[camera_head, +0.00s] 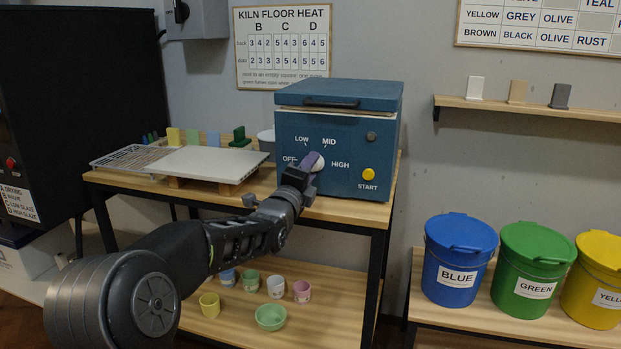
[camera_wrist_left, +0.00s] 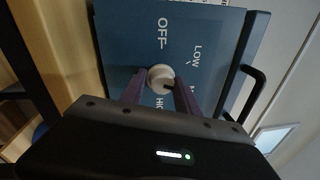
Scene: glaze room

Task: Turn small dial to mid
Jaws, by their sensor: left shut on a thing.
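The small dial (camera_head: 318,163) is a round whitish knob on the front of a blue kiln (camera_head: 345,125). The labels OFF, LOW, MID and HIGH stand around it. My left gripper (camera_head: 309,162) reaches up to the dial from the lower left and partly covers it. In the left wrist view, its two purple fingers (camera_wrist_left: 161,88) are on either side of the pale knob (camera_wrist_left: 160,76), shut on it. The dial's pointer is hard to make out, so I cannot tell its setting. My right gripper is not in view.
The kiln stands on a wooden table (camera_head: 345,208) beside a white board (camera_head: 208,165) and a wire rack (camera_head: 132,157). A yellow START button (camera_head: 368,174) and a dark round knob (camera_head: 371,136) are right of the dial. Cups sit on the lower shelf (camera_head: 340,300).

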